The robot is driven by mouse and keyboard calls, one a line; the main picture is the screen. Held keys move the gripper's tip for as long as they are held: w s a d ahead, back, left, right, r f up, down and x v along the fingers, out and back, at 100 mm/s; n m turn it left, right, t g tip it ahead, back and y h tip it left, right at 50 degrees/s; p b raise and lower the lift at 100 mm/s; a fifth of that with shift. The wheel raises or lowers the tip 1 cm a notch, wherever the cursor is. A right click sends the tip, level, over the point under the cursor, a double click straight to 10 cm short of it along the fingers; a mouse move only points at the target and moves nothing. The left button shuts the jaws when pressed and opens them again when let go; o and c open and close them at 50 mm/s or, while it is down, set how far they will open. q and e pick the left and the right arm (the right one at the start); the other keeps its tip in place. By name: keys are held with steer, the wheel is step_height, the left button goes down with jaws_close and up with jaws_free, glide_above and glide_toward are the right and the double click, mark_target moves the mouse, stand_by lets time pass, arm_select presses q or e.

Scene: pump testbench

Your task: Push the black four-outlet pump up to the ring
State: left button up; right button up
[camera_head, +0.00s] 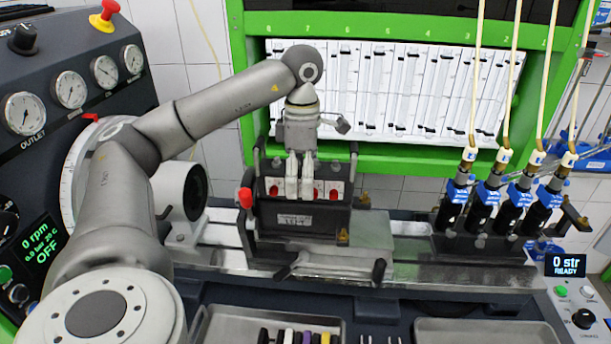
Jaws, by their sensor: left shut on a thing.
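My right gripper is not in view.
A clamp frame with a red knob (245,198) and a front handle surrounds the pump. Several black injectors (510,215) with hoses stand at the right. The gauge panel (75,90) stands at the left.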

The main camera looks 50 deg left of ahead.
arm_select(q)
steer(key=o, duration=1.6)
steer(key=shift+s+a, duration=0.1)
steer(key=o, duration=0.6)
steer(key=shift+s+a, duration=0.15)
steer(key=shift+a, duration=0.05)
steer(key=shift+d, duration=0.2)
steer(key=shift+w+r, duration=0.2)
steer(key=shift+r, duration=0.15)
steer(key=shift+s+r, duration=0.1)
steer(key=shift+r, duration=5.5)
